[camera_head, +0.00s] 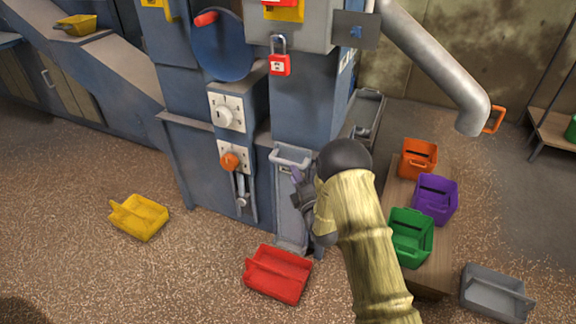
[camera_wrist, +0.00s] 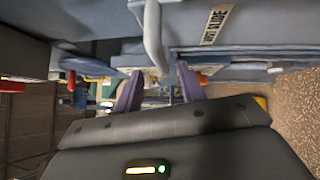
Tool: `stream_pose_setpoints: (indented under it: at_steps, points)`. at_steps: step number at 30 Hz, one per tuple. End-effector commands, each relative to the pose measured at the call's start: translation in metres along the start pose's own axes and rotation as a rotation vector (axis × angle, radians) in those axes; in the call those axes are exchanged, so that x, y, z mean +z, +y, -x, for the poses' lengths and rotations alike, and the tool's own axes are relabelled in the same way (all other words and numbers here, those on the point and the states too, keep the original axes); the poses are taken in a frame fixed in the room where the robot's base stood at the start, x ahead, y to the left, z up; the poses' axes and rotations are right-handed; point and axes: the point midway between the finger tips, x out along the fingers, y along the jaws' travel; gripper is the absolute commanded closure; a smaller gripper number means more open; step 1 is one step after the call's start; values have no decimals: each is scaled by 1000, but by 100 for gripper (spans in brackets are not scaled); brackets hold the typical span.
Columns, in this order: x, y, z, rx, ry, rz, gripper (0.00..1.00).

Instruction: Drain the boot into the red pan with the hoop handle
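A red pan (camera_head: 278,273) lies on the floor in front of the blue machine; its handle shape is hard to make out. The boot slide (camera_head: 290,205), a grey upright panel low on the machine, has a pale bar handle (camera_head: 291,161) at its top. In the wrist view a pale bar handle (camera_wrist: 154,38) stands out near a "BOOT SLIDE" label (camera_wrist: 217,24). My gripper (camera_head: 298,182) is beside the slide, partly hidden by my arm. In the wrist view its purple fingers (camera_wrist: 158,76) are apart, with the bar's end between or just beyond them; contact cannot be told.
A yellow pan (camera_head: 140,216) lies on the floor left, a grey bin (camera_head: 495,293) at lower right. Orange (camera_head: 418,158), purple (camera_head: 436,198) and green (camera_head: 411,236) bins stand on a wooden bench (camera_head: 398,192). A red padlock (camera_head: 280,65) hangs above; a grey spout (camera_head: 440,65) overhangs right.

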Motion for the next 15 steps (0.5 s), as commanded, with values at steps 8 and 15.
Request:
stream_pose_setpoints:
  at_steps: [8, 15]
  points:
    - [0, -1, -47, 3, -1, 0, 60]
    - [1, 0, -64, 0, -1, 0, 60]
